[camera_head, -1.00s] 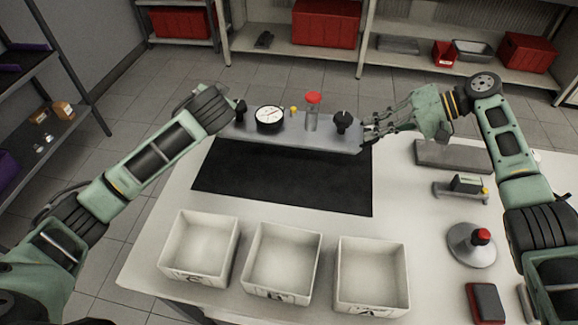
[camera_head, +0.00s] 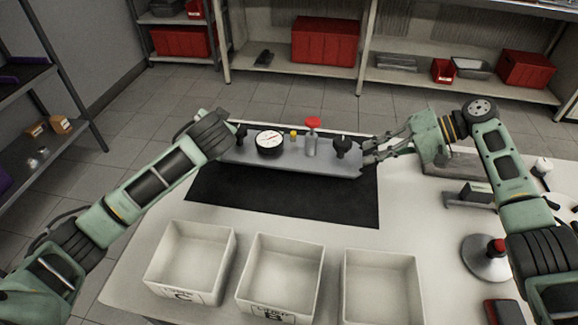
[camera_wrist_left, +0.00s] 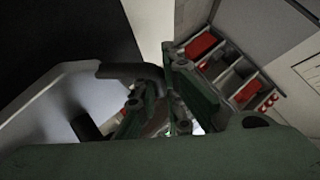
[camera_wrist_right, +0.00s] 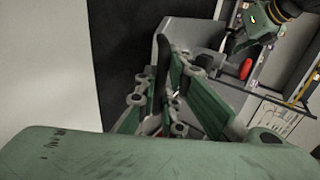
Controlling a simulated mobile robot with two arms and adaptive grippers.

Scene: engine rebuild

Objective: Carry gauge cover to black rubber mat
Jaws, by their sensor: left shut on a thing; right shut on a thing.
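The gauge cover (camera_head: 290,168) is a long grey plate. The black rubber mat (camera_head: 280,205) lies flat on the white table. The cover is level over the mat's far part; I cannot tell whether it touches the mat.
White bins (camera_head: 190,268) stand in a row along the table's near side. On the right are a grey block (camera_head: 452,162), a small fixture (camera_head: 470,196) and a round base with a red knob (camera_head: 487,258). The mat's near part is clear.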

